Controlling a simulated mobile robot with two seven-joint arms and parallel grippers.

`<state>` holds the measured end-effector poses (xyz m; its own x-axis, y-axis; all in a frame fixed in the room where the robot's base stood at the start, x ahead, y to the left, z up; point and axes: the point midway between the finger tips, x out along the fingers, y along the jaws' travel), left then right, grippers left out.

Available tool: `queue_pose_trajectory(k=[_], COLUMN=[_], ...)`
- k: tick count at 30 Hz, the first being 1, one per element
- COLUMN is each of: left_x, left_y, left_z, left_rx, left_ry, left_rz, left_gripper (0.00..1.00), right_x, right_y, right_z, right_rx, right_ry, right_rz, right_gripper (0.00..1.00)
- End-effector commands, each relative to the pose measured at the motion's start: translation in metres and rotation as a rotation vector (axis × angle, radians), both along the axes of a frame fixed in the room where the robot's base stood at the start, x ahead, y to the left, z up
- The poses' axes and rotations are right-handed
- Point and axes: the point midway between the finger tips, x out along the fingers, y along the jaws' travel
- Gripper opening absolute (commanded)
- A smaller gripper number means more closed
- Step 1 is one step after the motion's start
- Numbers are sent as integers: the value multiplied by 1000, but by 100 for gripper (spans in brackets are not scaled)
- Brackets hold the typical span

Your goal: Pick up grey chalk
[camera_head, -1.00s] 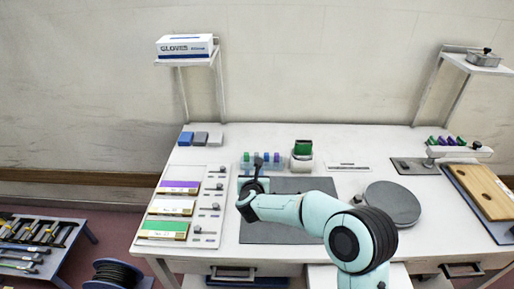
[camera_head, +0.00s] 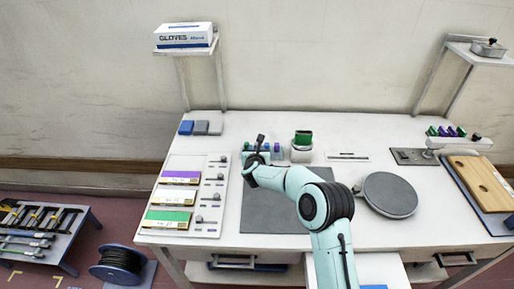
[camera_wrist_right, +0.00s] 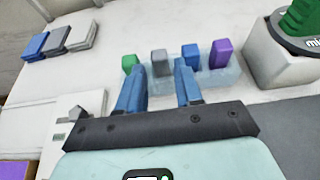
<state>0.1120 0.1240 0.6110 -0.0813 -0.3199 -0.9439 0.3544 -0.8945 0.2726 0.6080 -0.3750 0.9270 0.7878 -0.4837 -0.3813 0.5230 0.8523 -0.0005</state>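The grey chalk (camera_wrist_right: 160,63) stands upright in a translucent pale blue holder (camera_wrist_right: 222,76), between a green chalk (camera_wrist_right: 129,64) and a blue chalk (camera_wrist_right: 190,55); a purple chalk (camera_wrist_right: 220,54) stands at the right end. My right gripper (camera_wrist_right: 160,68) is open and empty, its two blue fingers pointing at the holder. The grey chalk shows in the gap between the fingertips; whether they are level with it I cannot tell. In the head view, my right gripper (camera_head: 259,143) covers part of the holder. My left gripper is not in view.
A white container with a green top (camera_head: 302,145) stands close right of the holder. A dark mat (camera_head: 275,212) lies in front, and a round grey disc (camera_head: 390,195) to the right. A panel with small boxes (camera_head: 175,197) lies left. Three small blocks (camera_head: 201,128) sit at the back left.

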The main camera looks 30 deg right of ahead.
Motion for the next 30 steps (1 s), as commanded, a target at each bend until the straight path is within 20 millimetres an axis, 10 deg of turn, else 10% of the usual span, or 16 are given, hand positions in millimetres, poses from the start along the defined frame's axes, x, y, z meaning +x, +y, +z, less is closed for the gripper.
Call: queue_pose_trajectory(k=[16,20,30], left_x=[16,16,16], left_y=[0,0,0], left_z=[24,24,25], left_rx=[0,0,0], left_ry=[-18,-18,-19], left_rz=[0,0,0], left_gripper=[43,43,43], right_x=[27,27,27], right_y=[-18,-18,-18], right_z=[-11,-11,-7], right_rx=[1,1,1], right_ry=[-1,-1,-2], right_rz=[1,1,0], right_gripper=[35,0,0])
